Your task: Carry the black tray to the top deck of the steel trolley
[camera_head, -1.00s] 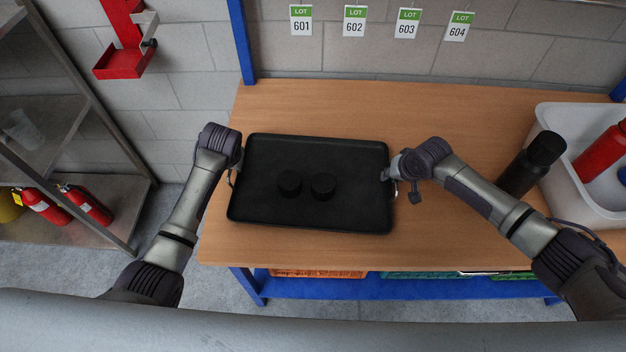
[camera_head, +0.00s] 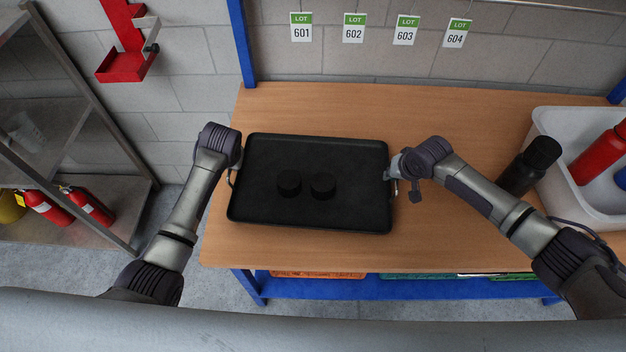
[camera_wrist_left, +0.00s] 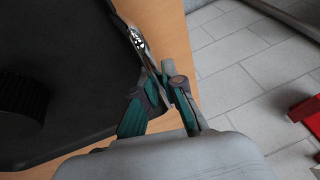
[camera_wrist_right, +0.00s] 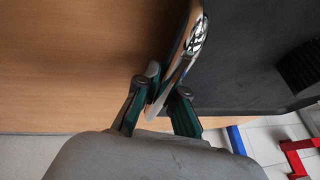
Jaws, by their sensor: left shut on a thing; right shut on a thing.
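The black tray (camera_head: 310,213) is level over the wooden table, with two round black items (camera_head: 289,183) standing on it near its middle. I cannot tell whether it touches the tabletop. It has a metal loop handle at each short end. My left gripper (camera_wrist_left: 163,90) is shut on the left handle (camera_wrist_left: 133,38); in the head view it is mostly hidden behind its wrist. My right gripper (camera_head: 393,175) is shut on the right handle, and the right wrist view shows its fingers (camera_wrist_right: 166,95) around the metal bar (camera_wrist_right: 190,45). No steel trolley is clearly identifiable.
The wooden table (camera_head: 450,235) has a blue frame. At its right stand a black bottle (camera_head: 530,165) and a white bin (camera_head: 560,120) with a red bottle (camera_head: 603,152). A steel shelf unit (camera_head: 130,215) with red extinguishers (camera_head: 48,207) is at the left. A red bracket (camera_head: 125,65) hangs on the wall.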

